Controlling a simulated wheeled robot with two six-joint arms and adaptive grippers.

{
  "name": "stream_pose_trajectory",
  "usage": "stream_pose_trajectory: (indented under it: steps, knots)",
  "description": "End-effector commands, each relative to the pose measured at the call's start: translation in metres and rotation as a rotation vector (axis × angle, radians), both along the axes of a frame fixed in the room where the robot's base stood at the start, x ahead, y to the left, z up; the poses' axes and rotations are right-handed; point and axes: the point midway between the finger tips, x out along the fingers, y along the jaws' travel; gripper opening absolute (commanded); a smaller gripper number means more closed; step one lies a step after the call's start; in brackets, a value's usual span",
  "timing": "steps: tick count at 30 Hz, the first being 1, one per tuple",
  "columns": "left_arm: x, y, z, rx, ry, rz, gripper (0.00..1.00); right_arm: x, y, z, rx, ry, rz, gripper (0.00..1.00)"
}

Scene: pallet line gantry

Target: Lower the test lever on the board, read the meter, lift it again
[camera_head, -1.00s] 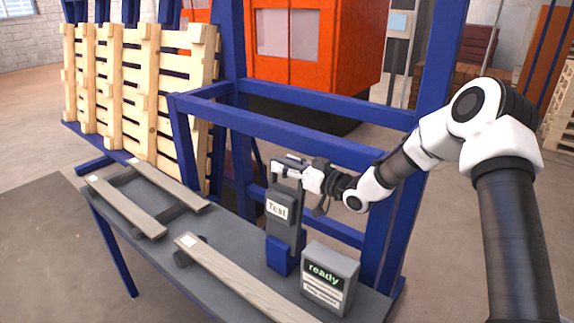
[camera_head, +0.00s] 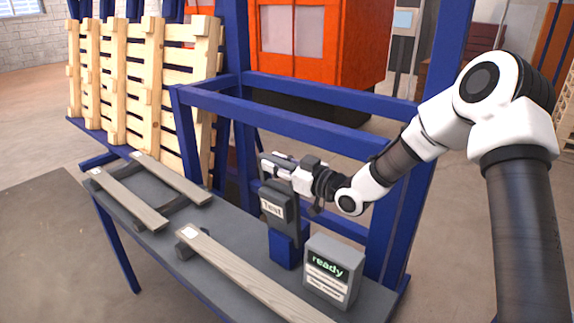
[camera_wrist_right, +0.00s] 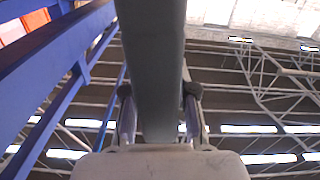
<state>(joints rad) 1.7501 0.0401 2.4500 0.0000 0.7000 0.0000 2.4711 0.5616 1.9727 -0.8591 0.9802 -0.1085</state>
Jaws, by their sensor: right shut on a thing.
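The test lever (camera_head: 283,215) is a grey bar labelled "Test" that rises from a blue base (camera_head: 286,249) on the grey board. It leans a little from upright. My right gripper (camera_head: 277,169) is at its upper end and shut on it. In the right wrist view the grey lever (camera_wrist_right: 153,60) runs between the two fingers (camera_wrist_right: 157,108). The meter (camera_head: 331,272) is a grey box right of the lever, with green "ready" on its dark display. Smaller lines on its white labels are too small to read. My left gripper is not in view.
A blue gantry frame (camera_head: 285,119) stands just behind the lever, with a rail close to my right forearm. Wooden pallets (camera_head: 145,85) lean at the left. Grey slats (camera_head: 250,275) lie on the board (camera_head: 225,223). An orange cabinet (camera_head: 350,42) stands behind.

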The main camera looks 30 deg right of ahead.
Motion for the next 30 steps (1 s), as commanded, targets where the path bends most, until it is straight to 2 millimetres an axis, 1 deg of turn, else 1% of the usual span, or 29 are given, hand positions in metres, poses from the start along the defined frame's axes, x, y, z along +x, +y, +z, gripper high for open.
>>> stream_pose_trajectory:
  steps: [1,3,9,13,17,21,30]
  knots:
    - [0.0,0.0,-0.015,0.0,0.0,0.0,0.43,-0.004,0.01,-0.008,-0.033,-0.014,0.004,0.0]
    - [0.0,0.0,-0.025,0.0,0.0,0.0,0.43,-0.009,0.022,-0.012,-0.083,-0.034,0.004,0.0]
    - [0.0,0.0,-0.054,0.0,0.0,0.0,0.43,-0.022,0.053,-0.021,-0.214,-0.089,0.002,0.0]
    - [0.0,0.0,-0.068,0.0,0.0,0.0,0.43,-0.028,0.068,-0.026,-0.279,-0.118,0.001,0.0]
    - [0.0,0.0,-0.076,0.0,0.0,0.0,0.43,-0.032,0.078,-0.029,-0.324,-0.135,0.001,0.0]
    - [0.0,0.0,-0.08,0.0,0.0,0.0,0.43,-0.034,0.083,-0.029,-0.348,-0.146,-0.001,0.0]
    - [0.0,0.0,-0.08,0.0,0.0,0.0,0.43,-0.034,0.084,-0.028,-0.355,-0.151,-0.001,0.0]
